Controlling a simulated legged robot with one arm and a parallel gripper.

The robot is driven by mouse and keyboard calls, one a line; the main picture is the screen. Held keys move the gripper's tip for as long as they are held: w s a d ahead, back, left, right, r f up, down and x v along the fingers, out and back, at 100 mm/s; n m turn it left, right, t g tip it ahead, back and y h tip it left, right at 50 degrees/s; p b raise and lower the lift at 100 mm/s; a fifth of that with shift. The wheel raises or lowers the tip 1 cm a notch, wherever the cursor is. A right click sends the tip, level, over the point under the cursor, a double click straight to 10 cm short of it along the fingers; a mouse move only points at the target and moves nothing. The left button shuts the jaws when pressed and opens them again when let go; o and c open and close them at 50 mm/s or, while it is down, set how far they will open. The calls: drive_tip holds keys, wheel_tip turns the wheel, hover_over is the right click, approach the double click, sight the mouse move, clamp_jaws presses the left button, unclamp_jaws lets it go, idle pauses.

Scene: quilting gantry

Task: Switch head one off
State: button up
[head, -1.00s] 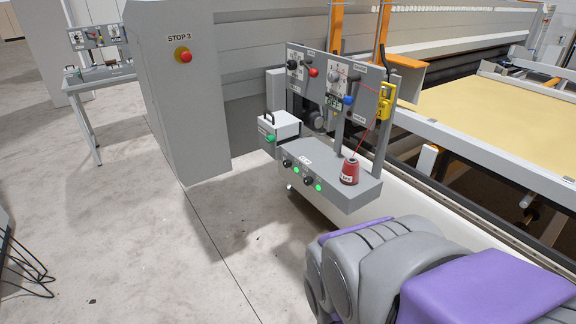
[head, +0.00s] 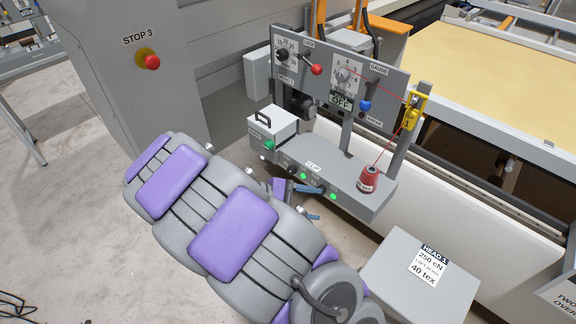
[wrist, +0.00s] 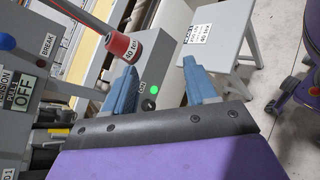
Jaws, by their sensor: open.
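The grey head one panel (head: 395,78) stands upright in the head view, with dials, a red-knobbed lever (head: 316,69) and a blue knob (head: 365,105). Below it is a grey box (head: 345,205) with two black knobs and two lit green lights, one left (head: 303,176) and one right (head: 333,196). My gripper (head: 318,204) is open and empty in front of the box, its blue fingers apart. In the wrist view my gripper (wrist: 158,70) has a green light (wrist: 154,90) and a black knob (wrist: 148,104) beyond and between its fingers; contact is not visible.
A red thread cone (head: 369,180) stands on the box, its thread running up to a yellow guide (head: 412,110). A white handled case (head: 273,125) is at its left. A HEAD 1 stand (head: 400,275) is at lower right. A red STOP 3 button (head: 152,62) is on the left cabinet.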

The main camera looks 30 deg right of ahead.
drive_tip(key=w+a+f+n+t+h+p, duration=0.35)
drive_tip(key=w+a+n+t, duration=0.2)
drive_tip(key=w, duration=0.35)
drive_tip(key=n+t+p, duration=0.4)
drive_tip(key=n+t, duration=0.2)
drive_tip(key=n, duration=0.1)
approach(289, 172)
drive_tip(key=shift+g+h, duration=0.25)
drive_tip(key=x, duration=0.8)
drive_tip(key=shift+w+d, duration=0.2)
clamp_jaws()
